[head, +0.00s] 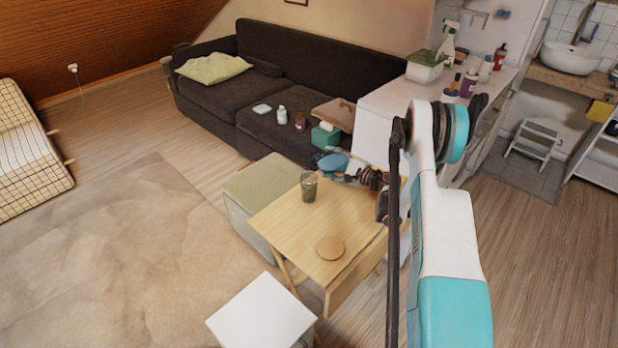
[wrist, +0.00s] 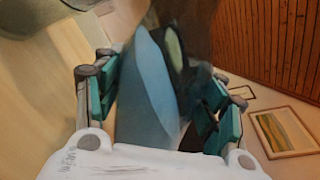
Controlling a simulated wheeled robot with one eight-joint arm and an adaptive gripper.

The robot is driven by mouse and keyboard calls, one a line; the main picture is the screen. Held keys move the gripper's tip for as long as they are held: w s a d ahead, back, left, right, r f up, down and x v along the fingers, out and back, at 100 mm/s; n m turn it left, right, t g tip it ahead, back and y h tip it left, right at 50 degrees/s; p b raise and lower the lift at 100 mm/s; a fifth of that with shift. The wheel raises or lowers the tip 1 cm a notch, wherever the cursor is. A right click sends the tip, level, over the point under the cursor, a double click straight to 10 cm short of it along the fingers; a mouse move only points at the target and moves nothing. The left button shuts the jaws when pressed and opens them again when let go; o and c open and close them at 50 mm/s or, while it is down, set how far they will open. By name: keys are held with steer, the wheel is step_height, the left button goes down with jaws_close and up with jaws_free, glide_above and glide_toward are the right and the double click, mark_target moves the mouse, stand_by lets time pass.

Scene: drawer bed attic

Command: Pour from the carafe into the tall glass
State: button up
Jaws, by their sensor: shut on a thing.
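The tall glass (head: 309,187) stands upright on the wooden table, near its far left edge, and looks dark greenish. A blue vessel, which I take as the carafe (head: 335,162), is held above the table's far side, up and to the right of the glass. It looks tipped over sideways, apart from the glass in the picture. My gripper (head: 352,177) is shut on it. In the wrist view the blue carafe (wrist: 150,95) sits between the teal finger pads of my gripper (wrist: 162,98). Its mouth and contents cannot be made out clearly.
The light wooden table (head: 285,222) also bears a round brown disc (head: 330,247). A green ottoman (head: 262,185) stands to its left and a white stool (head: 262,315) in front. A tissue box (head: 326,135) and bottles are on the dark sofa (head: 215,92) behind.

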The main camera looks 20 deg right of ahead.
mark_target(331, 155)
steer(key=shift+d+r+n, duration=0.15)
steer(key=shift+r+n, duration=0.2)
steer(key=shift+n, duration=0.15)
stand_by(0.4)
steer(key=shift+d+n+h, duration=0.15)
steer(key=shift+n+h, duration=0.15)
steer(key=shift+n, duration=0.5)
stand_by(0.6)
steer(key=shift+a+r+n+h, duration=0.3)
steer(key=shift+a+r+n, duration=0.1)
steer(key=shift+r+n, duration=0.4)
stand_by(1.6)
steer(key=shift+r+n, duration=0.3)
steer(key=shift+r, duration=0.05)
stand_by(3.0)
